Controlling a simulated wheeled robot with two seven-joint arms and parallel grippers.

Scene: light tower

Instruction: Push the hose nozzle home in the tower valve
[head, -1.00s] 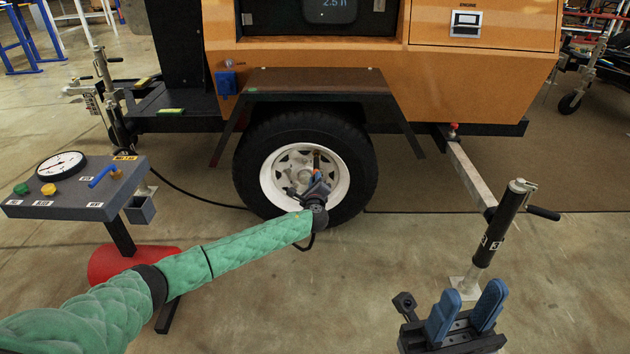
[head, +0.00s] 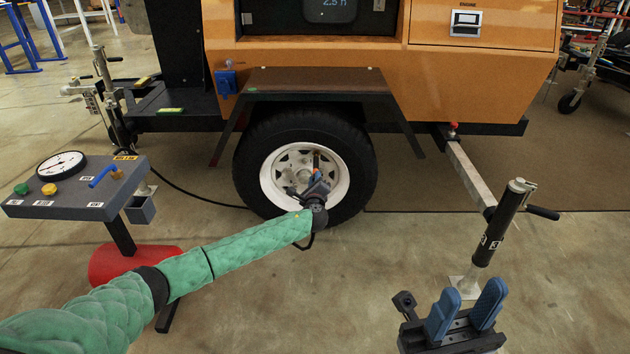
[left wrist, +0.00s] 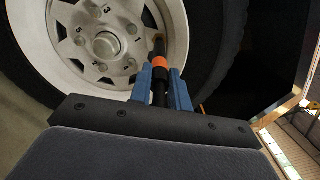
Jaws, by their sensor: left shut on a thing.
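My left gripper (head: 318,182) reaches to the front of the trailer wheel. In the left wrist view its blue fingers (left wrist: 162,88) are shut on the hose nozzle (left wrist: 160,62), a black piece with an orange band. The nozzle's tip points at the white wheel rim (left wrist: 95,40), near the valve area. The tower valve itself cannot be made out, and I cannot tell whether the nozzle touches it. The wheel (head: 306,170) has a black tyre and a white spoked rim. My right gripper (head: 467,312) is open and empty at the lower right.
A gauge stand (head: 75,190) with a dial and coloured knobs is at the left, above a red cylinder (head: 125,262). A fender (head: 318,82) overhangs the wheel. An outrigger jack (head: 500,228) stands at the right.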

